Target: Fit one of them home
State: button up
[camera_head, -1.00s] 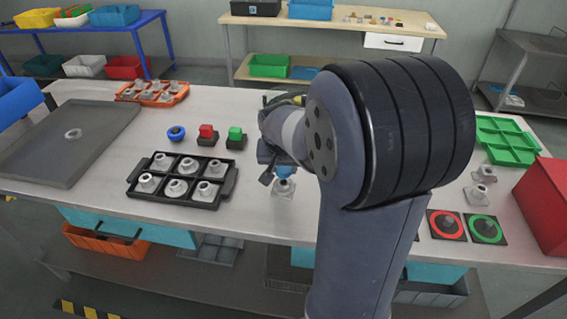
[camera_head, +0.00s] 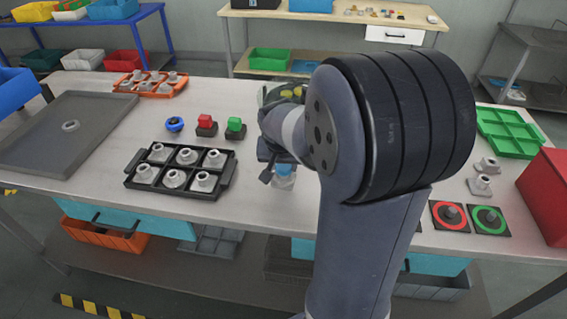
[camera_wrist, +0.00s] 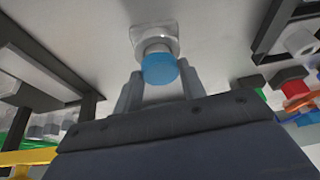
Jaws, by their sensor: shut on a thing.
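My gripper (camera_wrist: 160,92) is shut on a fitting with a blue cylindrical top (camera_wrist: 158,68) and a pale square flange. In the head view the fitting (camera_head: 283,183) is low, just below my gripper (camera_head: 279,165), over the table's front part. I cannot tell whether its flange touches the table. A black tray (camera_head: 229,176) of similar grey fittings stands to the left. Two loose grey fittings (camera_head: 481,185) stand at the right, near an empty green compartment tray (camera_head: 512,133). My arm hides part of the table's middle.
A grey tray (camera_head: 35,143) with a ring on it lies at the left. An orange tray (camera_head: 160,92) of fittings is at the back. Blue (camera_head: 174,124), red (camera_head: 206,121) and green (camera_head: 235,125) pieces stand mid-table. Red-ringed (camera_head: 450,214) and green-ringed (camera_head: 489,217) plates lie beside a red box (camera_head: 545,195).

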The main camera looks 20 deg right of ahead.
jog(key=shift+f+b, duration=0.85)
jog(key=shift+b, duration=0.15)
dwell(3.5)
jog(key=o, duration=1)
jog(key=v, duration=1)
jog(key=shift+s+r, duration=0.2)
jog(key=shift+r, duration=0.15)
jog(key=shift+f, duration=0.1)
jog(key=x, duration=1)
jog(key=shift+w+f, duration=0.25)
jog(key=shift+f, duration=0.1)
jog(key=shift+r, duration=0.15)
jog(key=shift+r, duration=0.1)
